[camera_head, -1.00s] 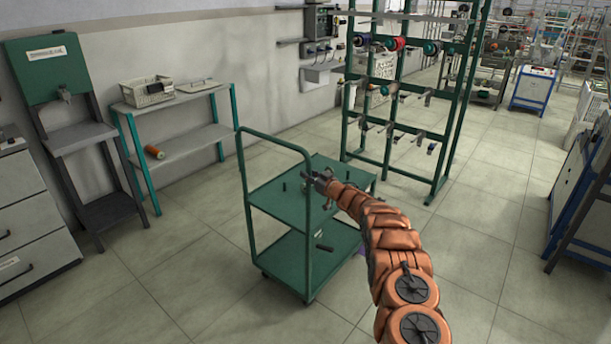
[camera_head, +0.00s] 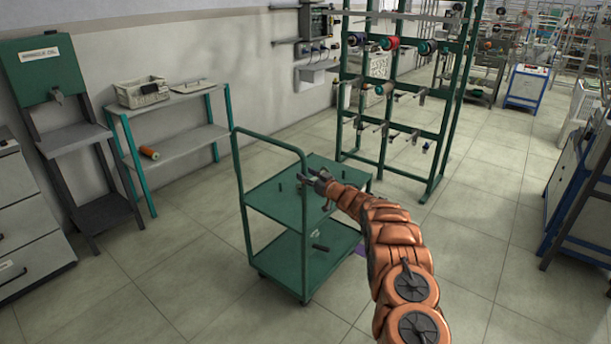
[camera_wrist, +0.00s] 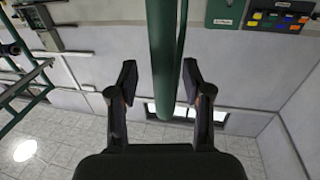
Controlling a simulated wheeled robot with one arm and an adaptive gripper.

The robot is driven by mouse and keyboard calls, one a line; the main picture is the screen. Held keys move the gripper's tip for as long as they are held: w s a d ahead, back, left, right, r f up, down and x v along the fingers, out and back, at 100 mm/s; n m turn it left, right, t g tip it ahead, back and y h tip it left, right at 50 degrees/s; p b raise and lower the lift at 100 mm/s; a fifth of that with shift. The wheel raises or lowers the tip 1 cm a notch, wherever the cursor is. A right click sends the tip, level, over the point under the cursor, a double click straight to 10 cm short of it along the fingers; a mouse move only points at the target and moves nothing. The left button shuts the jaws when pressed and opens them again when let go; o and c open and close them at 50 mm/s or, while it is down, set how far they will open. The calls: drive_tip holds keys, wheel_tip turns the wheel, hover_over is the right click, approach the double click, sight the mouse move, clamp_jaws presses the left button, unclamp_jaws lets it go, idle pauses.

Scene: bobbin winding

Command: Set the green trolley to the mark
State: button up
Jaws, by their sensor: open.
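The green trolley (camera_head: 270,195) stands upright on the floor in the middle of the head view, with two shelves and a tall tube handle (camera_head: 269,139) on its left side. My gripper (camera_head: 306,178) is at the handle's near post, above the top shelf. In the wrist view, a green tube (camera_wrist: 163,50), which looks like the handle, passes between my two open fingers with gaps on both sides. A purple patch (camera_head: 361,249) on the floor shows just right of the trolley, partly hidden; I cannot tell if it is the mark.
A green rack (camera_head: 433,110) with spools stands behind the trolley. A shelf table (camera_head: 185,145) and a grey drawer cabinet (camera_head: 28,235) stand along the left wall. Blue-framed machines (camera_head: 580,200) stand at the right. The tiled floor is clear at front left and right.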

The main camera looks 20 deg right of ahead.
drive_tip(key=v, duration=1)
drive_tip(key=shift+s+d, duration=0.15)
drive_tip(key=shift+s, duration=0.15)
idle(0.4)
